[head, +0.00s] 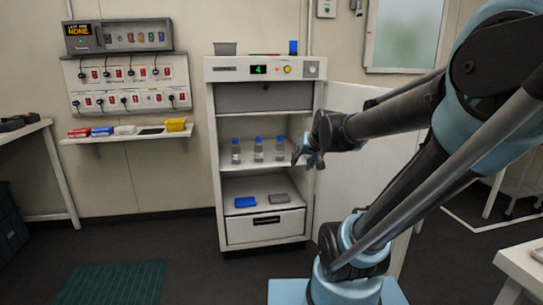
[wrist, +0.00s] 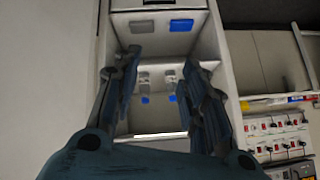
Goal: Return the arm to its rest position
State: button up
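My arm reaches in from the right in the head view, and my gripper (head: 306,158) is beside the right edge of the cabinet (head: 214,130), at the height of the bottle shelf. In the wrist view, which looks upside down, my gripper (wrist: 160,75) is open with its two fingers apart and nothing between them. Three clear bottles with blue caps stand on the shelf: left bottle (head: 236,153), middle bottle (head: 258,152) and right bottle (head: 279,151). The gripper appears just right of the right bottle; I cannot tell the depth gap.
The cabinet door (head: 345,180) stands open on the right, close to my arm. A blue pad (head: 245,202) and a grey pad (head: 279,198) lie on the lower shelf. A wall shelf (head: 120,138) and switch panel (head: 128,85) are at left. The floor in front is clear.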

jog(key=s+d+f+g+h, duration=0.1)
jog(key=s+d+f+g, duration=0.1)
jog(key=s+f, duration=0.2)
jog(key=s+d+f+g, duration=0.2)
jog(key=s+d+f, duration=0.1)
jog(key=s, duration=0.7)
jog(key=s+d+f+g+h, duration=0.1)
jog(key=s+d+f+g, duration=0.1)
jog(key=s+f, duration=0.3)
jog(key=shift+s+d+n+h, duration=0.3)
jog(key=shift+s, duration=0.95)
